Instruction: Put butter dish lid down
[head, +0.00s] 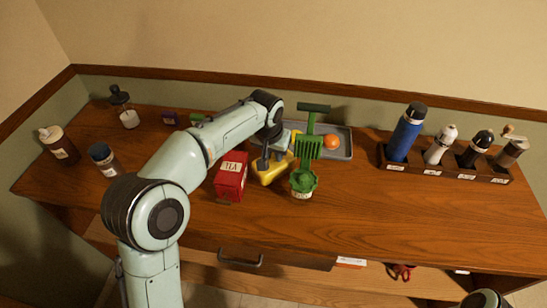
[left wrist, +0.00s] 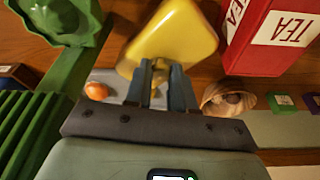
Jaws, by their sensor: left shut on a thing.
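The yellow butter dish lid (head: 268,176) is in the middle of the counter area, between the red tea box and the green items. In the left wrist view the lid (left wrist: 172,38) is just beyond the fingertips, with a small knob between them. My left gripper (head: 270,160) is above the lid and shut on it; its two fingers also show in the left wrist view (left wrist: 158,82). I cannot tell whether the lid touches the counter. I cannot make out a butter dish base. My right gripper is not in view.
The red tea box (head: 230,177) stands close left of the lid. A grey tray (head: 340,150) with an orange (head: 332,141) is behind. The front right wooden counter (head: 400,217) is clear.

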